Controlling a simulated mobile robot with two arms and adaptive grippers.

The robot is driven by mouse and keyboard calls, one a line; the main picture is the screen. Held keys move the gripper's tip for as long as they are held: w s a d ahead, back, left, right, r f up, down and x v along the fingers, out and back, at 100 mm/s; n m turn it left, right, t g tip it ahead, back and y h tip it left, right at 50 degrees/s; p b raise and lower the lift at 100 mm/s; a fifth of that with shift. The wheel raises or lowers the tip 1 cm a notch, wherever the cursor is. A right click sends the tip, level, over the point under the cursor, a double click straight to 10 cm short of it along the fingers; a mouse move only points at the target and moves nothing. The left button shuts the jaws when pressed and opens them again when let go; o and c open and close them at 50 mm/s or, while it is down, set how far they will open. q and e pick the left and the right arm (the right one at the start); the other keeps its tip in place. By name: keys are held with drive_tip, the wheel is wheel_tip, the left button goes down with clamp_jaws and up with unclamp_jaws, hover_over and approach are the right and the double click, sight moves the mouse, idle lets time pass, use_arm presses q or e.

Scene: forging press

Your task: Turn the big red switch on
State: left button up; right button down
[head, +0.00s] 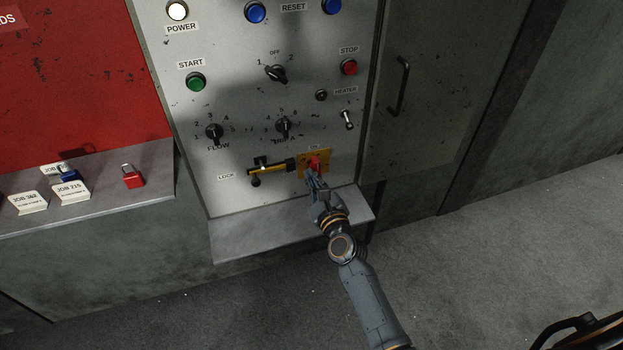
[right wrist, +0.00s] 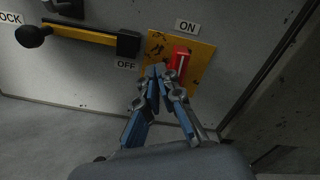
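The big red switch (head: 315,163) sits on a yellow plate (head: 302,170) low on the grey control panel. In the right wrist view the red handle (right wrist: 180,59) stands nearly upright with a white line on it. An ON label is above it and an OFF label is at its lower left. My right gripper (head: 314,180) is just below the switch in the head view. In the right wrist view its fingertips (right wrist: 159,73) meet, just left of and below the red handle. I cannot tell whether they touch it. My left gripper is not in view.
A yellow bar with a black end and knob (head: 268,168), by the LOCK label, lies left of the switch. A grey ledge (head: 240,236) juts out under the panel. A red padlock (head: 132,177) and job tags stand on the left shelf. A handled door (head: 430,100) is at right.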

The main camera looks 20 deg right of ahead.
drive_tip(key=shift+d+r, duration=0.25)
drive_tip(key=shift+r, duration=0.05)
drive_tip(key=s+p, duration=0.1)
drive_tip(key=s, duration=0.7)
drive_tip(key=shift+s+f, duration=0.15)
drive_tip(key=shift+s, duration=0.1)
idle(0.4)
